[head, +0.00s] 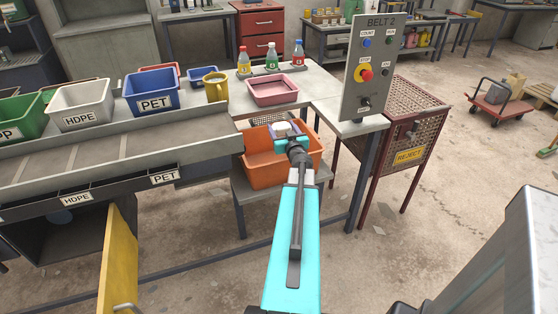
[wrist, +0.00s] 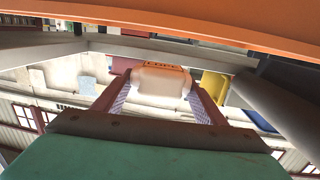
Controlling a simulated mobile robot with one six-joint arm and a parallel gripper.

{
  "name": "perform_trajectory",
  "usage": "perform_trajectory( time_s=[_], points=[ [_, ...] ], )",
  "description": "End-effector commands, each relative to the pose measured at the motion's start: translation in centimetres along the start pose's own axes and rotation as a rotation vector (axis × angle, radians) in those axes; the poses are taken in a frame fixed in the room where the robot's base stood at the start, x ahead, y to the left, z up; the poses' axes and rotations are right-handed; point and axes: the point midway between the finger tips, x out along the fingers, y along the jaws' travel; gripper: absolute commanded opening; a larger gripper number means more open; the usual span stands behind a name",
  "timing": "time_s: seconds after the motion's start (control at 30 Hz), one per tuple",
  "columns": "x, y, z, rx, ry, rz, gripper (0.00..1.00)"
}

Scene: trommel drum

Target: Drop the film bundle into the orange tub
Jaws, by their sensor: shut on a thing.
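The white film bundle (head: 281,127) is between the fingers of my gripper (head: 282,131). In the wrist view the bundle (wrist: 158,84) is a pale rounded block with orange markings along its top edge, and a finger of my gripper (wrist: 160,92) presses on each side of it. The orange tub (head: 258,171) stands on a low grey stand beside the end of the belt. In the head view my gripper and the bundle overlap the back right part of the tub's opening. An orange edge of the tub (wrist: 200,20) crosses the top of the wrist view.
A pink tray (head: 272,91) and several bottles sit on the table behind.

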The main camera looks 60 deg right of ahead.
Motion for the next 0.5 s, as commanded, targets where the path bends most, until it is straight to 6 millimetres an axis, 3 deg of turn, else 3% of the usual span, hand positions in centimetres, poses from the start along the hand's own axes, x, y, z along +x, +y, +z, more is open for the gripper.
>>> perform_trajectory(
  time_s=[0.33,0.37,0.47,0.5],
  points=[
    [0.01,0.0,0.05,0.0,0.0,0.0,0.44],
    [0.0,0.0,0.05,0.0,0.0,0.0,0.7],
    [0.0,0.0,0.06,0.0,0.0,0.0,0.87],
    [0.0,-0.01,0.06,0.0,0.0,0.0,0.87]
  ],
)
